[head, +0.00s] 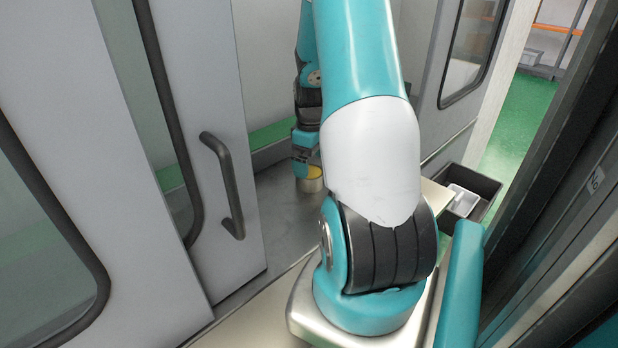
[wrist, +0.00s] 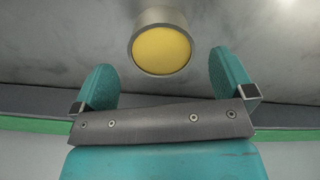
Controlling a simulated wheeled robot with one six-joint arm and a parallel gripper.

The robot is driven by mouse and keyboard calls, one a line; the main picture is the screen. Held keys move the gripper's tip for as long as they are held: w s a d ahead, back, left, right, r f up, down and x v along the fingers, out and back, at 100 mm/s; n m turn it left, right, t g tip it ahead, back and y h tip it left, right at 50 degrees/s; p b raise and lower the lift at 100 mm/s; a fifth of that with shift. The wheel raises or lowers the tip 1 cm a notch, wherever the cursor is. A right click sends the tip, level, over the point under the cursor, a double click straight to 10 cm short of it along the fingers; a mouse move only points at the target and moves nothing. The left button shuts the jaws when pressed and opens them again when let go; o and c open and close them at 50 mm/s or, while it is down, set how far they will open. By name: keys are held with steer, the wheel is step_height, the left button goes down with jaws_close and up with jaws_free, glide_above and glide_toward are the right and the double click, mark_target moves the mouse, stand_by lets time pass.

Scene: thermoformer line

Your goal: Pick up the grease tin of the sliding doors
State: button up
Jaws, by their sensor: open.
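The grease tin is a short round metal tin (wrist: 161,49) with yellow content or a yellow top. In the wrist view it is at the top middle, on a grey metal surface, ahead of and between the two fingers. My gripper (wrist: 163,72) is open with teal fingers spread wider than the tin, and nothing is held. In the head view the tin (head: 312,181) stands on the grey floor of the enclosure, just by my gripper (head: 301,172), which partly covers it. The exact gap between fingertips and tin cannot be told.
A grey sliding door (head: 190,130) with a dark handle (head: 226,185) stands at left. Another windowed door (head: 468,50) is at right. A black bin (head: 480,190) holding a light container stands right of my arm. Green floor (head: 515,125) shows beyond.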

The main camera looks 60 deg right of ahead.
mark_target(310, 172)
step_height(310, 172, down, 5)
steer(key=shift+p, duration=0.7)
steer(key=c, duration=1)
